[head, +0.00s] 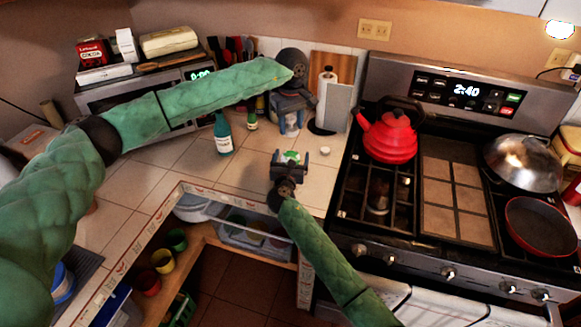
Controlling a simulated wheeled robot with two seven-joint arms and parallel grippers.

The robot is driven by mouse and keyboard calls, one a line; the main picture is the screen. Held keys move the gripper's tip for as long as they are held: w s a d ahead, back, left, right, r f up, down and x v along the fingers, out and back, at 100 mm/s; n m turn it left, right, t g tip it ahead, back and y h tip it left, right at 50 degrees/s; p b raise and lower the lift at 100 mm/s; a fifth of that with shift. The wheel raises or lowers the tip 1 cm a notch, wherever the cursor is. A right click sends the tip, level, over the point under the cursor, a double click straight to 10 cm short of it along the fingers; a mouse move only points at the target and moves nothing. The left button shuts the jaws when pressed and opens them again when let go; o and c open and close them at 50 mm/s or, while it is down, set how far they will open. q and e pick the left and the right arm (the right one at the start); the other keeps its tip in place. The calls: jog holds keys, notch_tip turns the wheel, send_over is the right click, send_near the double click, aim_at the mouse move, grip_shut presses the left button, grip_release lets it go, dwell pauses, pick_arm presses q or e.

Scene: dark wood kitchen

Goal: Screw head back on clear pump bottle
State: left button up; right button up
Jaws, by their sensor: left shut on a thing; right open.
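My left gripper (291,128) points down above the back of the tiled counter. It is shut on a pale thing (289,120), mostly hidden by the fingers, so I cannot tell whether this is the clear pump bottle or its head. My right gripper (290,156) is open, lower and nearer, over the counter. A small green and white thing (291,157) shows between its fingers; I cannot tell what it is or whether the fingers touch it. A small white round piece (325,150) lies on the counter to the right of my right gripper.
A teal bottle (223,133) and a small green bottle (252,118) stand to the left. A paper towel roll (325,92) stands behind to the right. The stove with a red kettle (389,136) is at the right. Free tiles lie left of my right gripper.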

jog(key=c, duration=1.5)
pick_arm(q)
send_over(290, 149)
jog(key=shift+s+d+f, duration=0.1)
jog(key=shift+f, duration=1.15)
jog(key=shift+d+f, duration=0.1)
jog(key=shift+f, duration=1.1)
jog(key=shift+f, duration=0.9)
jog(key=shift+f, duration=0.6)
pick_arm(e)
grip_shut()
pick_arm(q)
jog(key=m, duration=0.7)
jog(key=shift+a, duration=0.15)
jog(key=m, duration=0.6)
jog(key=shift+a+m, duration=0.1)
jog(key=shift+m, duration=0.2)
